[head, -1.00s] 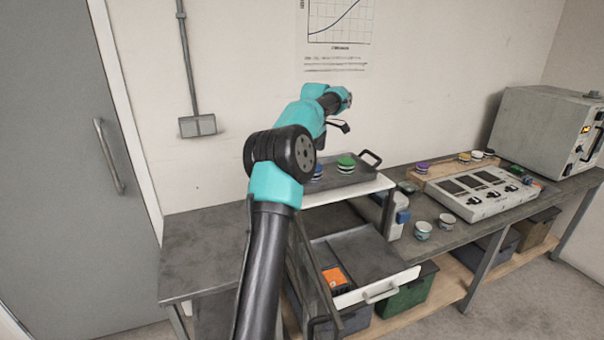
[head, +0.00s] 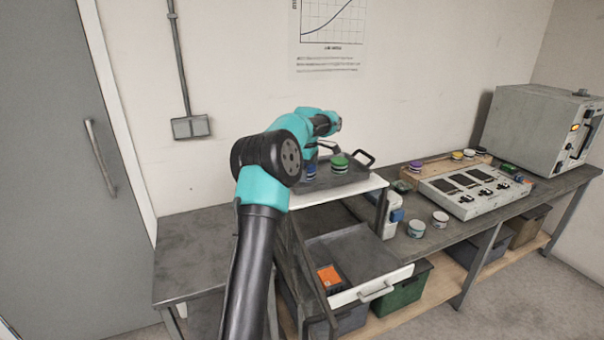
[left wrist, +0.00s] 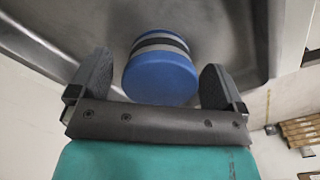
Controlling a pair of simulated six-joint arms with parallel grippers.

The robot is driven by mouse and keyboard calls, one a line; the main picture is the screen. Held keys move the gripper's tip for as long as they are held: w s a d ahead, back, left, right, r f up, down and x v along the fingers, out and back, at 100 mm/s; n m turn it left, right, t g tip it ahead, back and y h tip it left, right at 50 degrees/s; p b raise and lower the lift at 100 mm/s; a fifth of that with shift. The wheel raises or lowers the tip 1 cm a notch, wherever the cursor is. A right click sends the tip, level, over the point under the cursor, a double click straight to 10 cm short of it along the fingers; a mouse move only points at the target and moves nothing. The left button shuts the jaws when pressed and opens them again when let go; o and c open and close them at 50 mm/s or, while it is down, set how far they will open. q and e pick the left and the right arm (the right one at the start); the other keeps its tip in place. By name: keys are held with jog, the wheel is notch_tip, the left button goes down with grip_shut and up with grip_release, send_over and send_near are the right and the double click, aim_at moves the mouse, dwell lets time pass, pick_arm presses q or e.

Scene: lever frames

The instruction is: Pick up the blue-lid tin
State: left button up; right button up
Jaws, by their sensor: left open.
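The blue-lid tin (head: 310,173) stands on the dark tray on top of the rack, partly hidden by my left arm in the head view. In the left wrist view the tin (left wrist: 160,78) sits between the two fingers of my left gripper (left wrist: 157,68), its blue lid facing the camera. The fingers are apart, one on each side of it, with a narrow gap visible at the right finger. My right gripper is not in view.
A green-lid tin (head: 339,163) stands on the tray (head: 352,178), just right of the blue-lid tin. The tray has a raised rim and a black handle (head: 364,157). Lower down is an open drawer (head: 345,248) with an orange item. More tins and a control panel (head: 475,190) are on the bench.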

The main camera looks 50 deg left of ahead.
pick_arm(q)
jog(key=shift+f, duration=0.45)
jog(key=c, duration=1.1)
